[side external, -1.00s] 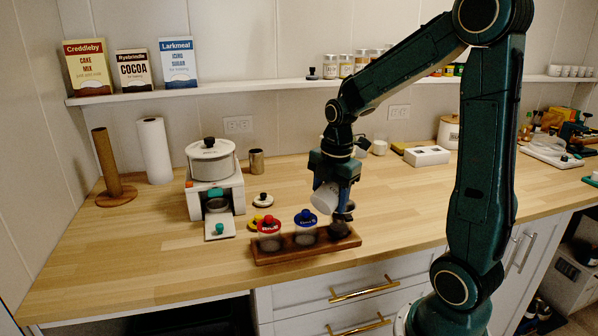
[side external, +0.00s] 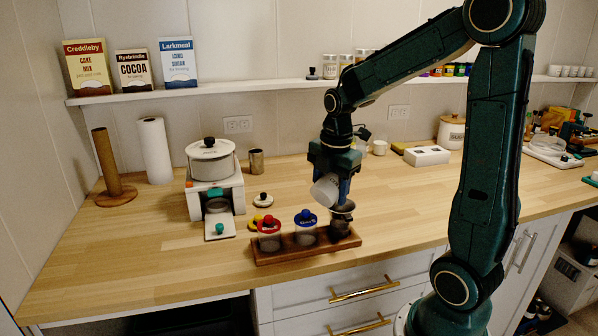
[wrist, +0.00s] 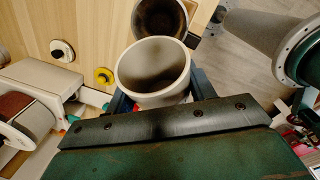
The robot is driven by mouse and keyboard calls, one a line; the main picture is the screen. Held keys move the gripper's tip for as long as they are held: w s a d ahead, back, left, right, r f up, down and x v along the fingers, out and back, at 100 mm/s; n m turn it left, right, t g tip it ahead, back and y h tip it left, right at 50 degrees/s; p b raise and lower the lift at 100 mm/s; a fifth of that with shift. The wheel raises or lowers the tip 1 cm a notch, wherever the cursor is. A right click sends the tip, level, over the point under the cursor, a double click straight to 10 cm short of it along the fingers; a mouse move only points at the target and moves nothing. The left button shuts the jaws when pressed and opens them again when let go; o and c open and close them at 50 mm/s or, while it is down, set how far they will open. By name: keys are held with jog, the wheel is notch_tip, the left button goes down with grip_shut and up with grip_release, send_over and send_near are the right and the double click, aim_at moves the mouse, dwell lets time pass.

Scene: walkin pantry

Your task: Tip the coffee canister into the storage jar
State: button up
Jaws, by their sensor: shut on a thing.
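My gripper (side external: 337,172) is shut on the white coffee canister (side external: 325,191), which is tilted steeply over the right end of the wooden rack. In the wrist view, the canister (wrist: 154,72) shows its open mouth, with a shaded, brownish inside. The storage jar (side external: 341,219) stands open at the right end of the rack, just below the canister. The jar (wrist: 160,14) shows just beyond the canister mouth in the wrist view, with a dark inside. I cannot tell whether coffee is flowing or how much is in either.
The wooden rack (side external: 285,254) also holds a red-lidded jar (side external: 269,236) and a blue-lidded jar (side external: 306,230). A yellow lid (side external: 255,222) and a white lid (side external: 263,199) lie behind it. A white grinder-like appliance (side external: 214,190) stands left. Clear counter lies at the front left.

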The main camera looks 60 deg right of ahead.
aim_at(331, 174)
notch_tip(331, 174, up, 3)
jog(key=shift+r, duration=0.1)
jog(key=shift+r+h, duration=0.1)
jog(key=shift+h, duration=0.2)
jog(key=shift+w+f+h, duration=0.15)
jog(key=shift+f+h, duration=0.05)
jog(key=shift+h, duration=0.4)
jog(key=shift+r+g+h, duration=0.25)
jog(key=shift+g+h, duration=0.15)
jog(key=shift+h, duration=0.2)
jog(key=shift+f, duration=2.5)
jog(key=shift+h, duration=0.7)
jog(key=shift+s+d+n+g+h, duration=0.15)
jog(key=shift+g+h, duration=0.1)
jog(key=shift+h, duration=0.6)
jog(key=shift+s+d+n+g+h, duration=0.15)
jog(key=shift+g+h, duration=0.1)
jog(key=shift+h, duration=0.6)
jog(key=shift+s+d+f+g+h, duration=0.1)
jog(key=shift+d+g+h, duration=0.1)
jog(key=shift+h, duration=0.55)
jog(key=shift+w+d+f+g+h, duration=0.15)
jog(key=shift+d+g+h, duration=0.1)
jog(key=shift+h, duration=0.55)
jog(key=shift+s+d+f+g+h, duration=0.1)
jog(key=shift+s+d+g+h, duration=0.1)
jog(key=shift+h, duration=0.55)
